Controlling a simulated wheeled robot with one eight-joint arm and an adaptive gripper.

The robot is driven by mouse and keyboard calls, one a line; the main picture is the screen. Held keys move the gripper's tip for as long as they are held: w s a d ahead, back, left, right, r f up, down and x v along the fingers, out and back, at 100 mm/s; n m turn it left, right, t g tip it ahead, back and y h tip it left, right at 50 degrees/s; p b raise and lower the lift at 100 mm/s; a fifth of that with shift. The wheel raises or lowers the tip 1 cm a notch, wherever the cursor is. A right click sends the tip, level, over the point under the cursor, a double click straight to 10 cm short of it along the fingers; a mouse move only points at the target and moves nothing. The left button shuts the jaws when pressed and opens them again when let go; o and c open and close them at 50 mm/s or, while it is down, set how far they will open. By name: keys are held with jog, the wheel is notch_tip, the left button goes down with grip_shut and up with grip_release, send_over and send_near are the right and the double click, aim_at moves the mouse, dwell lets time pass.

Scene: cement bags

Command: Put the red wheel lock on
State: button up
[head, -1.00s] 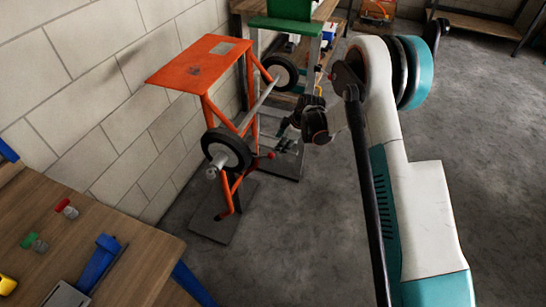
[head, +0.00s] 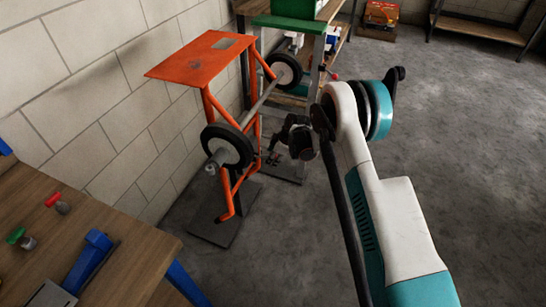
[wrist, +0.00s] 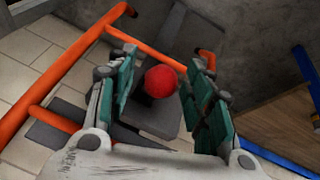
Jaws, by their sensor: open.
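A red ball-shaped knob (wrist: 161,81) shows in the wrist view between the two teal finger pads of my gripper (wrist: 165,72). The pads stand apart on either side of it, with gaps visible. In the head view my gripper (head: 276,150) is beside the near wheel (head: 227,146) of an orange hand truck (head: 199,62), and I cannot make out the knob clearly there. The truck stands upright by the wall, its wheels joined by a grey axle (head: 259,107). A small red-topped grey piece (head: 57,204) lies on the wooden bench.
The wooden bench (head: 105,222) at lower left also holds a green-topped piece (head: 20,239) and a blue tool (head: 92,257). The block wall (head: 95,110) is close behind the truck. Shelving stands at the back. The concrete floor at right is clear.

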grip_shut()
